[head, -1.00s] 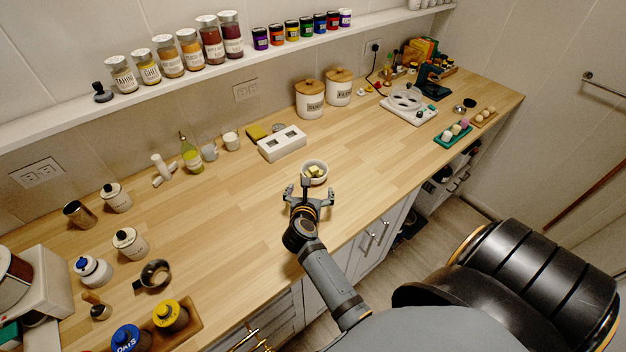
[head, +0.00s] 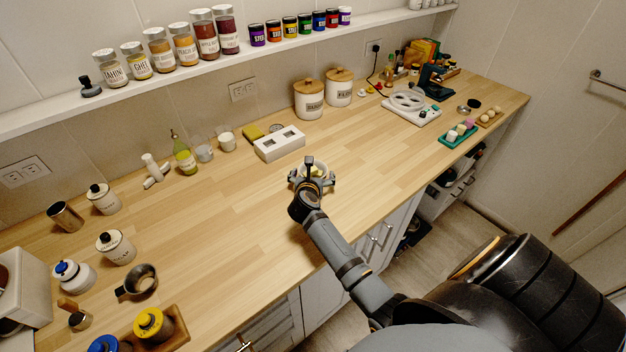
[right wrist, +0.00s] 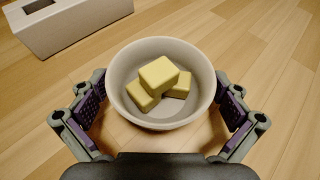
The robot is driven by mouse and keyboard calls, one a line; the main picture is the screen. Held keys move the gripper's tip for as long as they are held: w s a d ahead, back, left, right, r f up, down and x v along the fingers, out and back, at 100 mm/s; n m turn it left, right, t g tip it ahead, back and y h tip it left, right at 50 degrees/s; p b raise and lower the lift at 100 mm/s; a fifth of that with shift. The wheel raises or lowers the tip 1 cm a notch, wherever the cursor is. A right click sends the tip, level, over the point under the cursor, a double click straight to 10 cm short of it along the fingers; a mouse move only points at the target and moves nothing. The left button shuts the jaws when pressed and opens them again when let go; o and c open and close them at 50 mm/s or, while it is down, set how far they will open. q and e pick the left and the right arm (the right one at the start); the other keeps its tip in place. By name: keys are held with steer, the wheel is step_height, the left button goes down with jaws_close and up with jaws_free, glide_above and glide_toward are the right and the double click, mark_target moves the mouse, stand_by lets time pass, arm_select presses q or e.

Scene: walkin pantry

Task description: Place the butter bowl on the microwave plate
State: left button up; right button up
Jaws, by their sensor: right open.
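The butter bowl (head: 321,169), a small white bowl with several yellow butter pieces, stands upright on the wooden counter. My right gripper (head: 313,181) is open at its near side and partly hides it in the head view. In the right wrist view, the bowl (right wrist: 160,118) sits between the spread fingers of the gripper (right wrist: 160,125), with a visible gap to the finger pads on both sides. I cannot make out a microwave plate for certain. My left gripper is not in view.
A white device with round rings (head: 410,106) and a green tray (head: 458,133) are at the right. Jars and a metal cup (head: 139,280) are at the left. The counter around the bowl is clear.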

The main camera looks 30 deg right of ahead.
steer(key=shift+r, duration=0.15)
steer(key=shift+s, duration=0.15)
steer(key=shift+c, duration=1.2)
steer(key=c, duration=1.1)
